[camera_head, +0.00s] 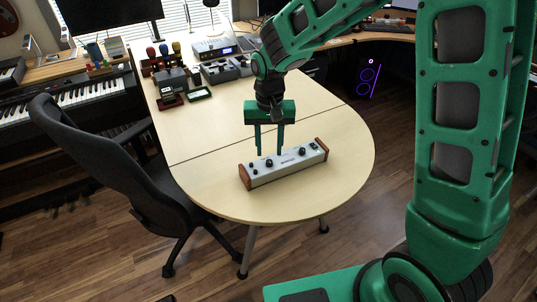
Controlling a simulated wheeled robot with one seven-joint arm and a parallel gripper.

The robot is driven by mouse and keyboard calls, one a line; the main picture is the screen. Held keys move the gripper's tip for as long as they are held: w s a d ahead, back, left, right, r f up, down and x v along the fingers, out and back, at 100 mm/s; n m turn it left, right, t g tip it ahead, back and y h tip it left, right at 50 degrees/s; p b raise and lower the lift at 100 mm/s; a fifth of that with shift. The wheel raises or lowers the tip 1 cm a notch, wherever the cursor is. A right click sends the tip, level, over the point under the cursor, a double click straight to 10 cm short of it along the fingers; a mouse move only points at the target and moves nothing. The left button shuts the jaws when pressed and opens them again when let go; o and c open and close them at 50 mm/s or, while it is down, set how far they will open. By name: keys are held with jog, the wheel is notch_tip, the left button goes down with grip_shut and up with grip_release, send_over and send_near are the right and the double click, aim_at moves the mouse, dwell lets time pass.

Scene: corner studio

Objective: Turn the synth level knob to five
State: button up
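The synth (286,170) is a slim pale grey box with wooden end cheeks, lying near the rounded end of the light wooden table. Several dark knobs sit on its top face; their labels and the level knob's setting are too small to read. My gripper (270,154) points down over the left-middle part of the synth, behind its knobs in the picture. Its two green fingers are apart with a gap between them, and nothing shows between them. I cannot tell whether a fingertip touches the synth.
The table (335,175) is clear around the synth. Farther back stand dark devices (226,70) and a small green-rimmed tray (199,93). A black office chair (120,155) is close to the table's left side. A keyboard (75,98) stands at far left.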

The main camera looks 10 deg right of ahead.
aim_at(269, 161)
notch_tip(269, 161, up, 6)
jog(key=shift+r, duration=0.25)
dwell(0.4)
jog(key=s+d+r+m, duration=0.1)
jog(key=s+d+r, duration=0.3)
jog(key=d, duration=0.5)
jog(key=s+d+r+m, duration=0.1)
jog(key=s+d, duration=0.4)
jog(key=d, duration=0.5)
jog(key=s+d+m, duration=0.1)
jog(key=s+d, duration=0.4)
jog(key=s, duration=0.4)
jog(key=s+d+m, duration=0.1)
jog(key=s+d, duration=0.3)
jog(key=s, duration=0.6)
jog(key=shift+d+f+m, duration=0.25)
jog(key=shift+d+m, duration=0.05)
jog(key=shift+d, duration=0.1)
jog(key=shift+s, duration=0.1)
